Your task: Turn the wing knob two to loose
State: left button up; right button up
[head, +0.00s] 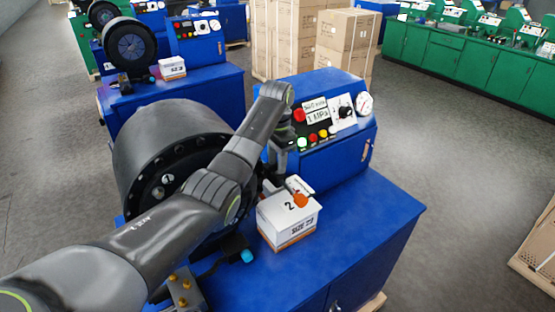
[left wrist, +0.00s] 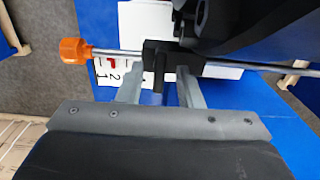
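My left gripper (head: 284,175) is beside the crimper head, just behind the white box (head: 287,222) marked 2. It also shows in the left wrist view (left wrist: 160,88). Its two grey fingers stand apart around a dark stem (left wrist: 160,72), with gaps on both sides. The stem sits below a black block (left wrist: 172,54) on a thin metal rod (left wrist: 222,63). I cannot tell whether this stem is wing knob two. An orange end knob (left wrist: 75,50) caps the rod and shows in the head view (head: 300,201). My right gripper is not in view.
The round dark crimper head (head: 165,140) stands left of the gripper, partly behind my left arm. A control panel (head: 325,112) with a gauge (head: 364,104) and coloured buttons rises behind. The blue bench top (head: 365,215) is clear at the right.

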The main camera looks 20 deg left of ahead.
pick_arm(q)
jog(key=shift+c, duration=0.8)
grip_shut()
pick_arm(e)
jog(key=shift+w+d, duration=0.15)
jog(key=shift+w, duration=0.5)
pick_arm(q)
jog(key=shift+n, duration=0.4)
jog(key=n, duration=1.3)
jog(key=shift+n, duration=2)
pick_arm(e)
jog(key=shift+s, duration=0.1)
